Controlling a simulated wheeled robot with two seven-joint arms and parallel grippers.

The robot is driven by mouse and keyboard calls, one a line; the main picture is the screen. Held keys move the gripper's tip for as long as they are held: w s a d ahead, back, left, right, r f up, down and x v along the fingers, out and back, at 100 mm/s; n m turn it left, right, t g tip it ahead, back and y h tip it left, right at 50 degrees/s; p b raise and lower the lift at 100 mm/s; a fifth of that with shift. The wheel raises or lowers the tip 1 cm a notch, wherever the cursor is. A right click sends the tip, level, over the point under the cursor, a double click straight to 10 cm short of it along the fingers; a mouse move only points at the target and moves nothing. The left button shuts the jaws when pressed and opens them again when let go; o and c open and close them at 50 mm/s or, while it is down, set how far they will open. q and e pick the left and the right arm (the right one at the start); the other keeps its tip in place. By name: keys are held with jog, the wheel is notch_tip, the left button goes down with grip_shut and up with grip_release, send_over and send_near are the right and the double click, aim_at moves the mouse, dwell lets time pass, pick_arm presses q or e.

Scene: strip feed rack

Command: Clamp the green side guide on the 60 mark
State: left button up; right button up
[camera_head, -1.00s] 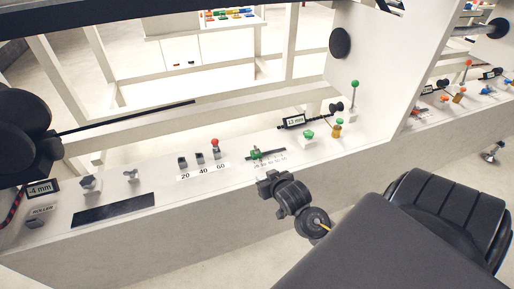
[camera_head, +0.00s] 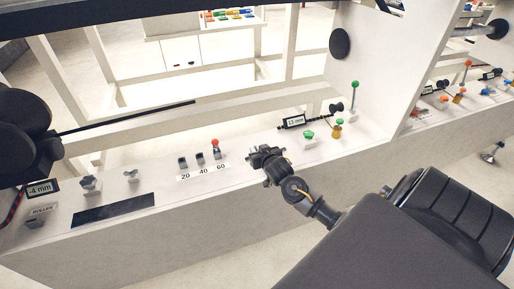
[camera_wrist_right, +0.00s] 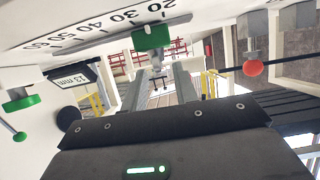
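The green side guide (camera_wrist_right: 150,37) shows in the right wrist view on its rail, by the scale strip (camera_wrist_right: 97,25), near the 20 and 30 figures and well away from the 60 figure. In the head view my right gripper hides the guide. My right gripper (camera_head: 256,152) is over the guide's place. In the wrist view its two fingers (camera_wrist_right: 158,82) are apart, the guide showing beyond their tips; I cannot tell whether they touch it. A metal part of the guide shows between them.
A red-knobbed lever (camera_head: 216,144) and dark blocks stand left of the gripper, behind a 20-40-60 label (camera_head: 202,172). To the right are a 13 mm display (camera_head: 293,121), a green knob (camera_head: 308,134) and a green-topped lever (camera_head: 355,85). The bench front is clear.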

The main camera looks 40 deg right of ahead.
jog(key=shift+w+d+f, duration=0.2)
jog(key=shift+w+f, duration=0.05)
jog(key=shift+w, duration=0.3)
grip_shut()
jog(key=shift+a, duration=0.1)
